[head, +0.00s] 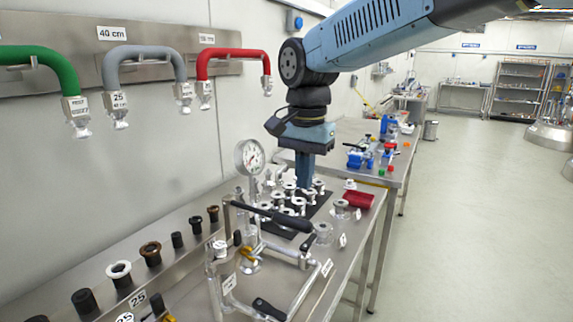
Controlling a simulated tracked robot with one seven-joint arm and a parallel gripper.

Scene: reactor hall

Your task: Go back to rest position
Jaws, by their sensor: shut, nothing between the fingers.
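My gripper (304,172) points straight down at the end of my blue and black arm. It hangs over the bench, behind the pressure gauge and above a dark mat (315,208) with several small metal fittings (279,197). The fingers look closed together, with nothing visible between them. The fingertips are near the fittings, and I cannot tell if they touch any.
A round gauge (250,156) on pipework and a black-handled lever (275,216) stand close in front. Green, grey (145,52) and red hoses (232,54) hang on the left wall. A red block (358,198) lies right.

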